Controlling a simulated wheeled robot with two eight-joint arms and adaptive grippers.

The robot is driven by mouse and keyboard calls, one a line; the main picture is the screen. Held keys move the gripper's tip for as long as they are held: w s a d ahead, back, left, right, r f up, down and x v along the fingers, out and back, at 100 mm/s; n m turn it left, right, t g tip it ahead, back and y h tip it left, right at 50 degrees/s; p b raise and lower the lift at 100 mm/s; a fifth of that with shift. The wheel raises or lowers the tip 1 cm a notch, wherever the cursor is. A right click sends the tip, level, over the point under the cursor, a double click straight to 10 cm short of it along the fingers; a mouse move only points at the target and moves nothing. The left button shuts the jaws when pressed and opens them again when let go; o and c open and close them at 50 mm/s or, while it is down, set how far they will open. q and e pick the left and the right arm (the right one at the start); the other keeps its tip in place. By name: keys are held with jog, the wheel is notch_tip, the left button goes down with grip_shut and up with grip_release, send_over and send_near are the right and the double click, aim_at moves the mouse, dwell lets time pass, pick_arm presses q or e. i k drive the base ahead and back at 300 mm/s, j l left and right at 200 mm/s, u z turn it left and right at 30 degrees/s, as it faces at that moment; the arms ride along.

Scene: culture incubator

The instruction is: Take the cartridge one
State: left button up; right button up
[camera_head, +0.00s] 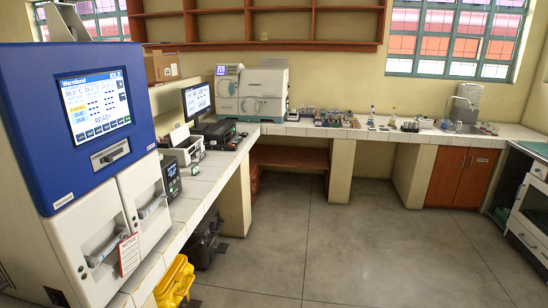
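No cartridge can be made out in the head view. A large blue and white machine (160,135) stands close on the left, with a lit screen (94,104) that reads READY. Below the screen is a small grey slot or latch (110,153); I cannot tell if anything is in it. Two white lower doors with grey handles (151,205) look closed. A tag with red lettering (129,254) hangs at the nearer handle. Neither of my grippers is in view.
A white tiled counter (205,182) runs along the left and back walls, with a monitor (198,99), benchtop machines (264,94) and several small bottles and racks (335,117). A yellow bin (175,283) stands low at the left. The grey floor (345,240) is clear.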

aim_at(239, 139)
jog(key=i, duration=4.7)
jog(key=i+u, duration=0.25)
jog(key=i, duration=0.25)
jog(key=i+l+u, duration=0.25)
jog(key=i, duration=0.2)
